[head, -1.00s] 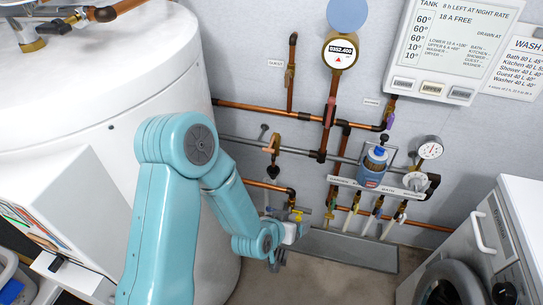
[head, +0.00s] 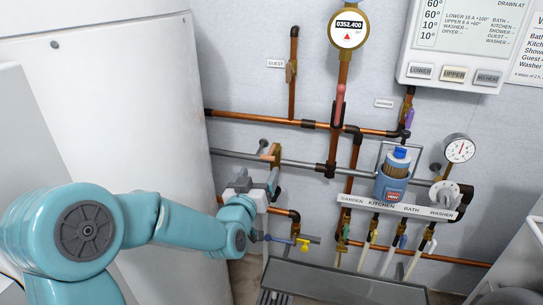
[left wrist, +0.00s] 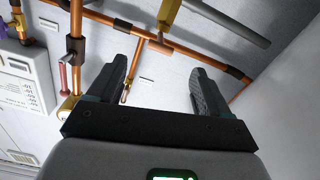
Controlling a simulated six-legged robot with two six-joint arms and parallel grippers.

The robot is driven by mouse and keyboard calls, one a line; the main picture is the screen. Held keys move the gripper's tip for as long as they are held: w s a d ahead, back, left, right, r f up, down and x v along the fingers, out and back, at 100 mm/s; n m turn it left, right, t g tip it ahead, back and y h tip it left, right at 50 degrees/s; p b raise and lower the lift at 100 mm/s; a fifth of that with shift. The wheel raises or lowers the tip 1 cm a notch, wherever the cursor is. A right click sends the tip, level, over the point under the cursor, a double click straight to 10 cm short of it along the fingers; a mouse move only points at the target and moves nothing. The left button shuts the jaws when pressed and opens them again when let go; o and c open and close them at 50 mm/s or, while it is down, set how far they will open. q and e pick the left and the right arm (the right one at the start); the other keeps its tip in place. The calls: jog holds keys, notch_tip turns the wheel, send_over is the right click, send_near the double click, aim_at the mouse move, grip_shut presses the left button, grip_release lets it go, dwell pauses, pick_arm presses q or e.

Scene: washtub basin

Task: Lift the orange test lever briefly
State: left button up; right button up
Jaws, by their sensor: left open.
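The orange test lever (head: 267,157) sticks out to the left from a bronze valve body (head: 277,152) on the grey pipe, in the left middle of the head view. My left gripper (head: 258,180) is open and empty just below the lever, with its fingers upward. In the left wrist view, the open fingers (left wrist: 162,90) stand apart. The brass valve (left wrist: 169,14) and a small orange end that looks like the lever (left wrist: 159,47) show beyond and between them. I cannot tell whether a finger touches the lever. My right gripper is not in view.
A white tank (head: 120,110) stands close on the left. Copper pipes (head: 265,119) run along the wall above the lever. A blue canister (head: 392,178) and a gauge (head: 459,149) are farther right.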

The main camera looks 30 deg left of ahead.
aim_at(272, 149)
pick_arm(q)
jog(key=b+x, duration=0.1)
jog(key=x, duration=1.1)
jog(key=shift+w+a+f, duration=0.1)
jog(key=shift+w+f, duration=0.05)
jog(key=shift+w, duration=0.25)
jog(key=shift+c, duration=0.3)
jog(key=c, duration=1.4)
jog(key=r+g+p, duration=0.1)
jog(key=p, duration=0.5)
jog(key=shift+r+g+h, duration=0.3)
jog(key=shift+g, duration=0.1)
jog(key=g+p, duration=0.2)
jog(key=p, duration=0.6)
jog(key=g+h+p, duration=0.1)
jog(key=g+p, duration=0.1)
jog(key=p, duration=0.5)
jog(key=shift+w+r+p, duration=0.15)
jog(key=shift+r+p, duration=0.2)
jog(key=shift+p, duration=0.05)
jog(key=shift+f+p, duration=0.3)
jog(key=shift+p, duration=0.55)
